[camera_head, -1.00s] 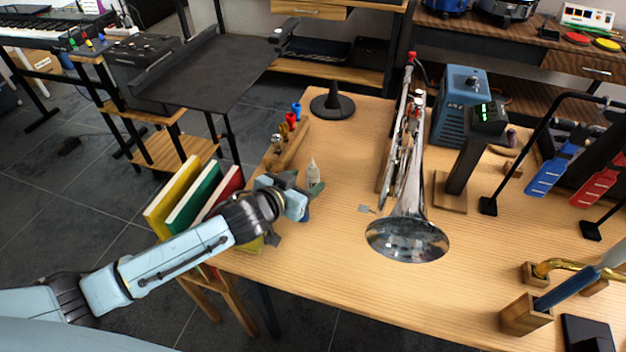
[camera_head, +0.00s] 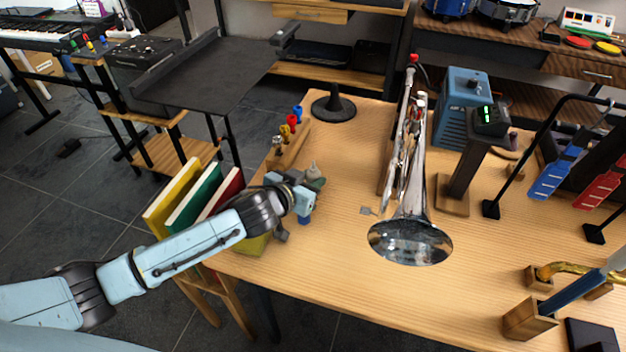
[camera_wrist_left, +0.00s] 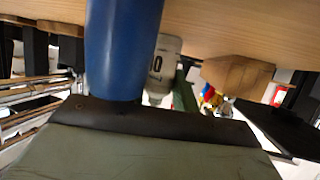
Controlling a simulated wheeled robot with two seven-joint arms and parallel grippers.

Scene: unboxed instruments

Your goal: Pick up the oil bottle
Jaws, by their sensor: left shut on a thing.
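The oil bottle (camera_head: 313,171) is a small pale bottle with a narrow tip, near the left edge of the wooden table. In the head view only its upper part shows above my left gripper (camera_head: 310,189). In the left wrist view its white body (camera_wrist_left: 167,62) with dark lettering is partly hidden behind a blue cylinder. My left gripper is at the bottle and shut on it; the contact itself is mostly hidden. The bottle looks upright. A dark green thing (camera_head: 319,184) lies beside it. My right gripper is not in view.
A wooden rack (camera_head: 288,150) with coloured pieces stands behind the bottle. Books (camera_head: 190,195) stand left of the table edge. The table's front middle is clear.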

